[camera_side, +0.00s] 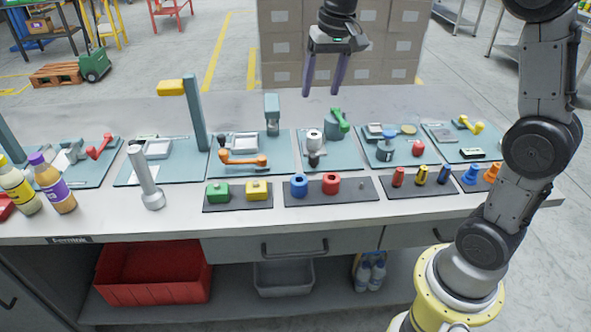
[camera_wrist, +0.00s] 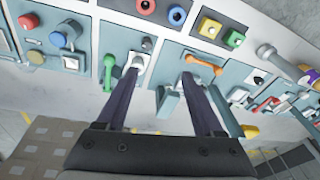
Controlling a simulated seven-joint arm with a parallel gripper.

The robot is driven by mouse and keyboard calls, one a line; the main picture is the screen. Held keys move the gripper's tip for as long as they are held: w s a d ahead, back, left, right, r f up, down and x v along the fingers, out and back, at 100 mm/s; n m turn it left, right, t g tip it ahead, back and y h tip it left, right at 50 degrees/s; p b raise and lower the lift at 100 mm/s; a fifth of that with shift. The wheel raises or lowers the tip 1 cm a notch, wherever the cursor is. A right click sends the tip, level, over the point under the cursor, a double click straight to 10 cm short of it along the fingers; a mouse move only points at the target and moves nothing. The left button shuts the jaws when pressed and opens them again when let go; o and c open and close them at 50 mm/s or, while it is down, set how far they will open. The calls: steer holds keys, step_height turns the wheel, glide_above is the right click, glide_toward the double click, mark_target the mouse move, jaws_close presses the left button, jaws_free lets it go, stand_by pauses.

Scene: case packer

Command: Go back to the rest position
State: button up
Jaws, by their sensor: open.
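My gripper (camera_side: 325,80) hangs above the back of the workbench (camera_side: 230,105), pointing down, in the side view. Its two long dark fingers are apart with nothing between them. In the wrist view my gripper (camera_wrist: 160,78) also shows open, its fingers spread over the teal station plates. The fingers are well above the bench and touch nothing that I can see.
Below are teal plates with a green-handled press (camera_side: 338,122), an orange handle (camera_side: 243,160) and a tall post with a yellow head (camera_side: 195,110). Dark trays hold coloured blocks, including a red one (camera_side: 331,183). Stacked cartons (camera_side: 390,45) stand behind the bench. Bottles (camera_side: 54,185) stand at left.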

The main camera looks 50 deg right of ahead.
steer(key=s+a+r+n+t, duration=0.1)
steer(key=s+a+n+t, duration=0.15)
steer(key=s, duration=0.75)
steer(key=s+a+r+n+t, duration=0.15)
steer(key=s+a, duration=0.25)
steer(key=s, duration=0.6)
steer(key=s+f+n, duration=0.2)
steer(key=s+f, duration=0.1)
steer(key=f, duration=0.3)
steer(key=shift+s+a+f+g, duration=0.15)
steer(key=shift+s+f+g, duration=0.15)
steer(key=shift+s, duration=0.05)
